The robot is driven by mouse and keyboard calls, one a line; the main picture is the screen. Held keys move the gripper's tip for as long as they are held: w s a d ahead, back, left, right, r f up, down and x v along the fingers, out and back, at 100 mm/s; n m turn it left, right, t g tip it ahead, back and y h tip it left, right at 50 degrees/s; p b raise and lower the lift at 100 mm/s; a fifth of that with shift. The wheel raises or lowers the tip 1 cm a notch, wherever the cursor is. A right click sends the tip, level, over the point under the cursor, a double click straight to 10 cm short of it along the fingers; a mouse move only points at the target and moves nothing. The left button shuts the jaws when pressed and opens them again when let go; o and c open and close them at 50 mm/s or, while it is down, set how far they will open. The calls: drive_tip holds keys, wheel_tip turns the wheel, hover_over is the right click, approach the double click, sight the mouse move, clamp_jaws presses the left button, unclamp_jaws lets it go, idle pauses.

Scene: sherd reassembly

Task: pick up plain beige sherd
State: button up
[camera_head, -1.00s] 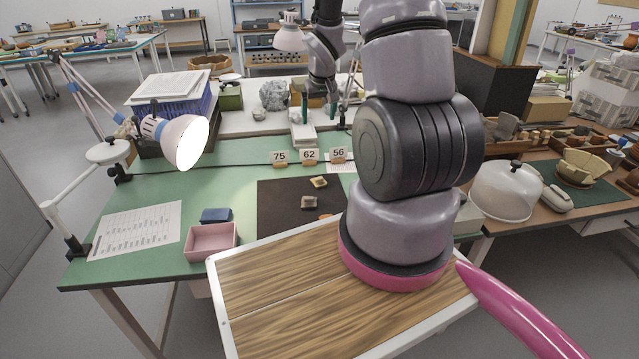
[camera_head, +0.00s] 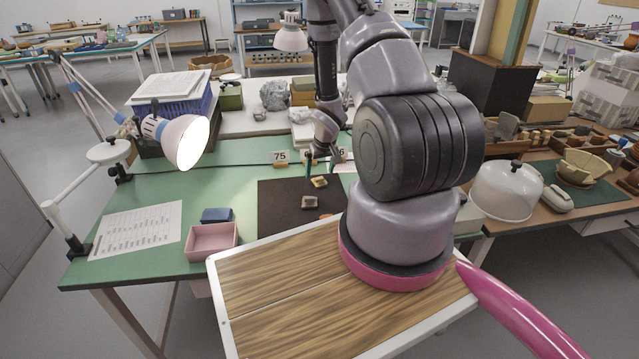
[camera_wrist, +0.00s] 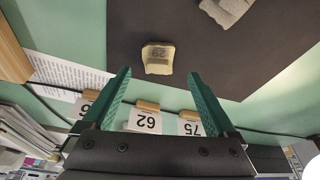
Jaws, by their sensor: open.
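A small beige sherd (camera_head: 319,182) lies near the back of the dark mat (camera_head: 275,208). In the wrist view the same sherd (camera_wrist: 158,52) is squarish and cream-edged, with a dark number-like mark on its face. A greyer sherd (camera_head: 309,202) lies in front of it on the mat and is cut off at the top of the wrist view (camera_wrist: 227,10). My gripper (camera_head: 321,168) is open and empty, fingers pointing down, above and slightly behind the beige sherd. In the wrist view the sherd lies just beyond the gap between the fingertips (camera_wrist: 159,75), apart from both.
Number cards stand behind the mat, 75 (camera_head: 280,157) in clear view and others partly behind my gripper. A pink tray (camera_head: 211,241) and a blue box (camera_head: 216,215) stand left of the mat. An orange piece (camera_head: 326,216) shows at the mat's front, partly hidden by my arm.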

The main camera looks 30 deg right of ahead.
sight(319, 179)
drive_tip(key=x, duration=0.4)
drive_tip(key=shift+d, duration=0.15)
drive_tip(key=shift+s, duration=0.1)
clamp_jaws()
drive_tip(key=shift+r, duration=0.1)
